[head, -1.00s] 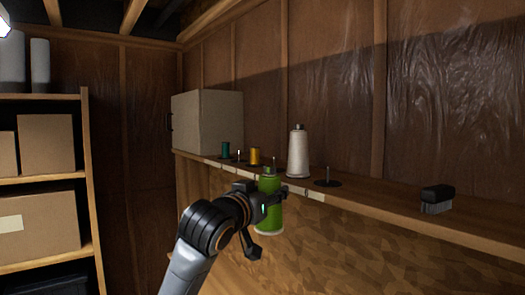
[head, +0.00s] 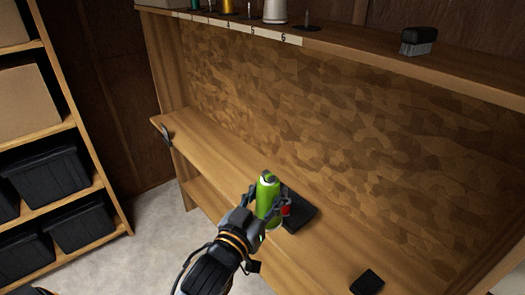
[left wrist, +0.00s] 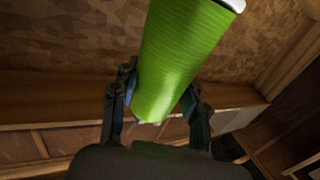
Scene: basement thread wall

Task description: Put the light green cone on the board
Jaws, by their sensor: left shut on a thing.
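The light green cone (head: 266,190) is a spool of green thread, upright and slightly tilted in the head view, above the bench. My left gripper (head: 268,207) is shut on it, with the fingers on either side of its lower part. In the left wrist view the cone (left wrist: 183,60) leans to the upper right between the two fingers (left wrist: 160,112). A black flat board-like thing (head: 299,216) lies on the bench just behind and right of the cone, partly hidden by it. A small red thing (head: 286,210) shows beside the gripper. My right gripper is out of view.
The upper ledge (head: 350,38) carries a teal spool (head: 196,4), a yellow spool (head: 227,7), a white cone (head: 274,11), a bare peg (head: 307,18) and a brush (head: 418,42). A dark block (head: 367,282) lies on the bench (head: 215,160). The bench's left part is mostly clear.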

